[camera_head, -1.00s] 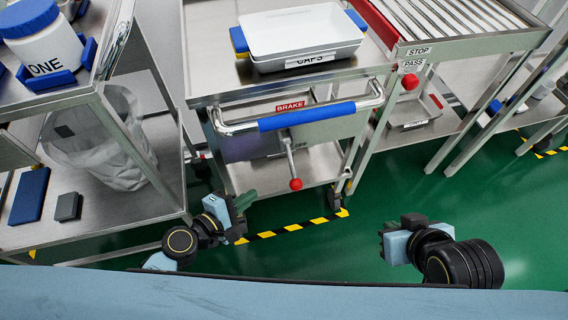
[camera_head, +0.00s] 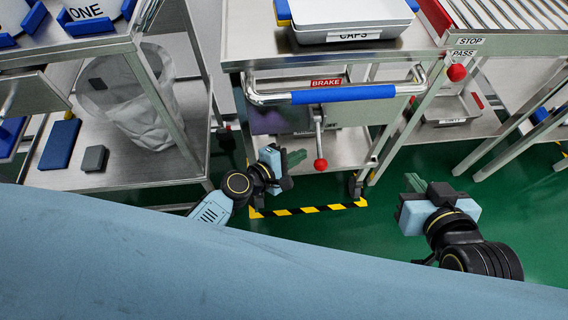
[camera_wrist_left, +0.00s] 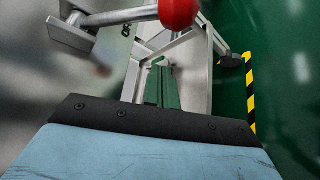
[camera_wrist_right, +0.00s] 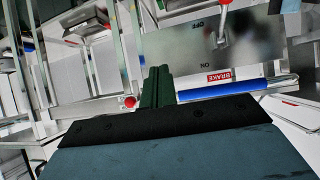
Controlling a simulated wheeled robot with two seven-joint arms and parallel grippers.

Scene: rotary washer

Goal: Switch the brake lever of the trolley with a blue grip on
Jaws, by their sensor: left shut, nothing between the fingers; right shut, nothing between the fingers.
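The trolley (camera_head: 232,50) has a push bar with a blue grip (camera_head: 343,94) under a red BRAKE label (camera_head: 326,83). Its brake lever is a metal rod with a red ball knob (camera_head: 320,164), hanging down and outward. In the right wrist view the lever (camera_wrist_right: 223,22) points to the OFF side of its plate, away from ON. My left gripper (camera_head: 297,158) is shut and empty, just left of the knob. In the left wrist view the knob (camera_wrist_left: 178,12) sits above the shut green fingers (camera_wrist_left: 162,88), seemingly apart. My right gripper (camera_head: 415,183) is shut and empty, right of the trolley.
A white CAPS tray (camera_head: 350,14) stands on the trolley top. A roller conveyor with a red STOP/PASS knob (camera_head: 457,72) is at the right. Striped tape (camera_head: 310,209) marks the green floor.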

